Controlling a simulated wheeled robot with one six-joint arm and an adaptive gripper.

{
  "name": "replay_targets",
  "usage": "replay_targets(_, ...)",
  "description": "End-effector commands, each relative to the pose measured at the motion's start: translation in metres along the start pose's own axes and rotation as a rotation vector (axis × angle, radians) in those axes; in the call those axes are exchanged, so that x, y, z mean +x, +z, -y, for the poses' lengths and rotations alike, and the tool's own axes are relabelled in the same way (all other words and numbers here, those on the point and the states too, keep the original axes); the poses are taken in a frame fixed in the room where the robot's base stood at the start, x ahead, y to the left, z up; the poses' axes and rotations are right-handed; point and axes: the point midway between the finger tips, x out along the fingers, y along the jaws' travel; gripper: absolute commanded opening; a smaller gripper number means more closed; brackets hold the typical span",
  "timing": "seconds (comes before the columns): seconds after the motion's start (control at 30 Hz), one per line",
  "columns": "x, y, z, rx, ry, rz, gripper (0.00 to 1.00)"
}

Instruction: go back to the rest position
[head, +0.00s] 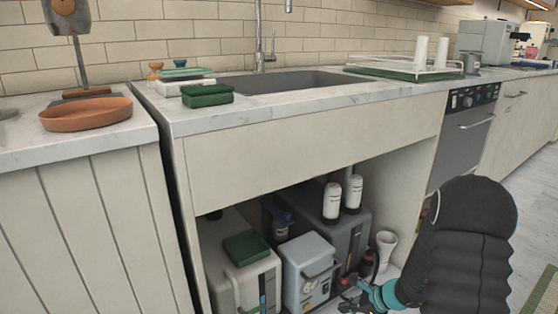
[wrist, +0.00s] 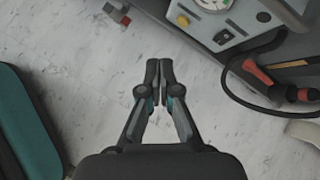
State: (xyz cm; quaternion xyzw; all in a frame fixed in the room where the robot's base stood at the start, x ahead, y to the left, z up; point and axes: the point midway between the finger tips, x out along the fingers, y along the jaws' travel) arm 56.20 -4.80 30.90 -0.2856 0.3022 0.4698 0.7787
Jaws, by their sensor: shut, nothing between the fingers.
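My gripper (wrist: 159,72) is shut and empty in the wrist view, its two black fingertips together above a pale marble-like floor (wrist: 90,120). In the head view my gripper (head: 345,304) shows at the bottom edge, low in front of the open cabinet under the sink, partly cut off by the frame. My dark padded arm reaches down to it from the right. No thing touches the fingertips in the wrist view.
Under the sink stand a grey box with gauges (head: 308,266), a pale container (head: 232,262), white bottles (head: 332,202) and a white cone-shaped cup (head: 386,243). A black hose with a red-orange grip (wrist: 258,74) lies right of my fingers. The counter (head: 300,106) overhangs the cabinet.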

Motion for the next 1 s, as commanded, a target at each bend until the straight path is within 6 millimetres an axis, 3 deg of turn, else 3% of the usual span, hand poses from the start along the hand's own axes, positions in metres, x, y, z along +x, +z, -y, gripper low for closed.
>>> replay_targets(0.2, -0.051, 0.047, -0.050, -0.440, 0.177, -0.024, 0.00)
replay_targets(0.5, -0.133, 0.096, -0.108, -0.994, 0.377, -0.105, 0.00)
replay_targets(1.0, -0.258, 0.145, -0.166, -1.655, 0.554, -0.375, 0.00)
